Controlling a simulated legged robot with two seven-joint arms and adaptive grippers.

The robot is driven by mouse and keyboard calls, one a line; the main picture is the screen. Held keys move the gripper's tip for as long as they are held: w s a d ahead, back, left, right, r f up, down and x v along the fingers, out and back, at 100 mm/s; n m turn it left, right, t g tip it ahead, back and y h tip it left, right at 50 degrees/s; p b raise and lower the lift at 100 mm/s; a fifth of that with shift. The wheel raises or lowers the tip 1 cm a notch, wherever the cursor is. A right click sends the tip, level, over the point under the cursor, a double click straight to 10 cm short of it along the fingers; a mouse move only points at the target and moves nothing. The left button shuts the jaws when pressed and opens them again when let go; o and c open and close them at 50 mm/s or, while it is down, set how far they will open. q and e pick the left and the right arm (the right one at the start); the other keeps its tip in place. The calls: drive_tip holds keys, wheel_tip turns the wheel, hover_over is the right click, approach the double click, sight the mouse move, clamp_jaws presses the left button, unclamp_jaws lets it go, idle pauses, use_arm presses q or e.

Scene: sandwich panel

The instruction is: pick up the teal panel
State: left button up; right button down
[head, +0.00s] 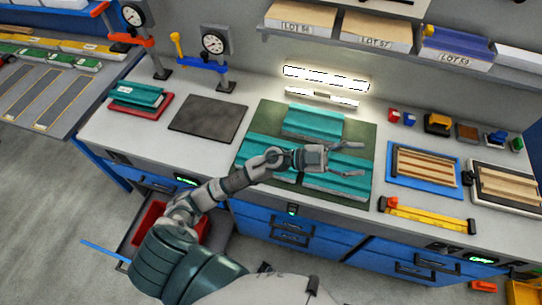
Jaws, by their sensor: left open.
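Several teal panels lie on a dark green mat (359,133) on the workbench. One teal panel (313,122) is at the back of the mat, one (258,149) at the left, and one (336,187) at the front right. My left gripper (352,159) is over the right part of the mat, with its fingers apart and nothing between them. It is between the back panel and the front right panel in the picture; its height above them is hard to tell. My forearm and wrist hide parts of the left and front panels. My right gripper is out of view.
More teal pieces (137,95) lie on a red tray at the left. A dark plate (208,118) and dial gauges (215,43) are nearby. A shelf with lot boxes (376,31) hangs behind.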

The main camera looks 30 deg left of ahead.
use_arm(q)
drive_tip(key=a+f+m+g+y, duration=0.3)
drive_tip(key=a+f+g+y, duration=0.3)
drive_tip(key=f+y, duration=0.4)
drive_tip(key=w+a+n+y, duration=0.2)
drive_tip(key=a+n+y, duration=0.25)
drive_tip(key=a, duration=0.65)
drive_tip(key=w+a+n+y, duration=0.25)
drive_tip(key=a+y, duration=0.35)
drive_tip(key=a, duration=0.4)
drive_tip(key=shift+n+g+y, duration=0.25)
drive_tip(key=shift+n+g, duration=0.15)
drive_tip(key=f, duration=0.7)
drive_tip(key=s+f, duration=0.1)
drive_tip(key=f, duration=0.3)
drive_tip(key=shift+a+f, duration=0.1)
drive_tip(key=shift+a, duration=0.05)
drive_tip(key=shift+s+f+p, duration=0.15)
drive_tip(key=shift+f+p, duration=0.3)
drive_tip(key=shift+f, duration=2.65)
clamp_jaws()
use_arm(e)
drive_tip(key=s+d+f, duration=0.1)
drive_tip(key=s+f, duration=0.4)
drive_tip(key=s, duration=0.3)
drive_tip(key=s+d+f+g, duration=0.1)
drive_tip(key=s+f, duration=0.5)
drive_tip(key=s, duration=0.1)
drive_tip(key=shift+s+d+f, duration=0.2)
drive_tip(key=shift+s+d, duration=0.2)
